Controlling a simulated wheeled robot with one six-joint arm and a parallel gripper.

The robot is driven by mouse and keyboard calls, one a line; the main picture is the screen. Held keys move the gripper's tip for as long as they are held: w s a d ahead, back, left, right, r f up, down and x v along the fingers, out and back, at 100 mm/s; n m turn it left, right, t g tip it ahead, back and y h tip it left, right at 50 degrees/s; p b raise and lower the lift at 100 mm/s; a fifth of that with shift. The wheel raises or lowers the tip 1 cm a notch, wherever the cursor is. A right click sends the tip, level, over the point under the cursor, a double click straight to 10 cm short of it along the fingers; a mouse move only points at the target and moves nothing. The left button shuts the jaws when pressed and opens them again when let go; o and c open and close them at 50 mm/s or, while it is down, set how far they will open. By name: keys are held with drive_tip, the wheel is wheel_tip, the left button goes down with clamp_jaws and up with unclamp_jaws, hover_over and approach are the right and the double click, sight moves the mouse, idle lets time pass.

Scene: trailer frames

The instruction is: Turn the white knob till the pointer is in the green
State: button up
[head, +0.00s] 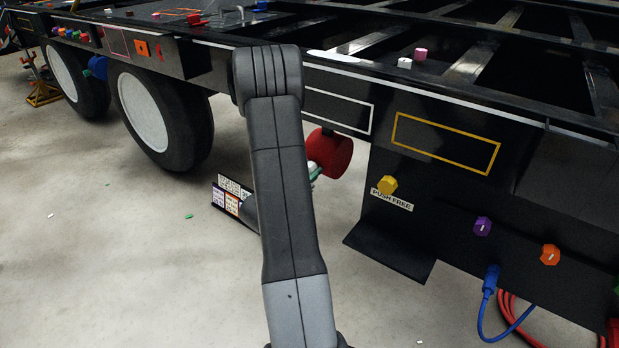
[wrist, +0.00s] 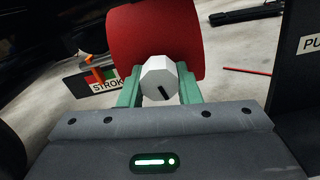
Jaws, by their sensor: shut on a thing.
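The white knob (wrist: 158,76) is a faceted, light knob with a black mark on its face, in front of a red cylinder (wrist: 172,32). My gripper (wrist: 160,88) has its two green fingers on either side of the knob, shut on it. In the wrist view the black mark points down and slightly right. A small dial plate (wrist: 92,80) with orange and green parts and a partly hidden "STROK" label is at the left; I cannot tell where its pointer stands.
The black trailer frame (head: 340,80) runs across above. To the right are a yellow knob (head: 387,185) over a "PUSH FREE" label, a purple knob (head: 482,227) and an orange knob (head: 550,255). A label board (head: 232,196) stands left of my arm. The left floor is mostly open.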

drive_tip(key=m, duration=0.3)
drive_tip(key=shift+a+m, duration=0.1)
drive_tip(key=shift+m, duration=0.2)
drive_tip(key=shift+w+m, duration=0.1)
drive_tip(key=shift+m, duration=1.9)
drive_tip(key=o, duration=1)
drive_tip(key=p+v, duration=0.2)
drive_tip(key=v, duration=1.1)
drive_tip(key=shift+s+a+p, duration=0.25)
drive_tip(key=shift+s+p, duration=0.1)
drive_tip(key=b+x, duration=0.3)
drive_tip(key=x, duration=1.1)
drive_tip(key=shift+r, duration=0.1)
